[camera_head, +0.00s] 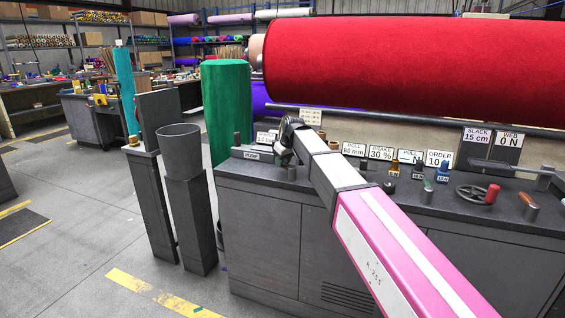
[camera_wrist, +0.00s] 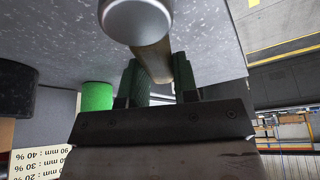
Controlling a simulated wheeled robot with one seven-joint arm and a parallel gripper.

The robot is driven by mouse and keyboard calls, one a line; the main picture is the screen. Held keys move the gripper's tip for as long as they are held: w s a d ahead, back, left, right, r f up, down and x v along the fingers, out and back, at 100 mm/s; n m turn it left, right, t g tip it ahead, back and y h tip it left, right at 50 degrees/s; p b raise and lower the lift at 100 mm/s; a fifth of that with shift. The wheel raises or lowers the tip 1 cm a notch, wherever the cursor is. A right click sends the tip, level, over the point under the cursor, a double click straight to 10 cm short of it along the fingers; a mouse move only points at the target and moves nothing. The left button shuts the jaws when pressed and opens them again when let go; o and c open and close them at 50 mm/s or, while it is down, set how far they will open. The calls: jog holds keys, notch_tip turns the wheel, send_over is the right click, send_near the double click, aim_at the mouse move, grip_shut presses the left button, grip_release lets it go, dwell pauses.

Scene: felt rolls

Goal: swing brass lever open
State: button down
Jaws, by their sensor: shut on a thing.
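A brass-coloured lever (camera_wrist: 152,62) with a round grey end (camera_wrist: 136,18) shows at the top middle of the wrist view, against a speckled grey surface. My gripper (camera_wrist: 161,72) has its two green-padded fingers on either side of the lever, shut on it. In the head view my gripper (camera_head: 287,141) is at the left end of the grey console, by the PUMP label (camera_head: 258,155). There the lever is mostly hidden behind my gripper and arm, so its angle is hard to tell.
The console top (camera_head: 450,205) carries several knobs, small levers and a handwheel (camera_head: 478,194). A large red felt roll (camera_head: 410,62) hangs behind it. A green roll (camera_head: 226,105) and grey posts (camera_head: 190,205) stand left of the console. The floor further left is open.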

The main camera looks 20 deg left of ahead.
aim_at(289, 165)
jog(key=c, duration=0.9)
grip_release()
jog(key=v, duration=1.1)
jog(key=shift+s+f, duration=0.1)
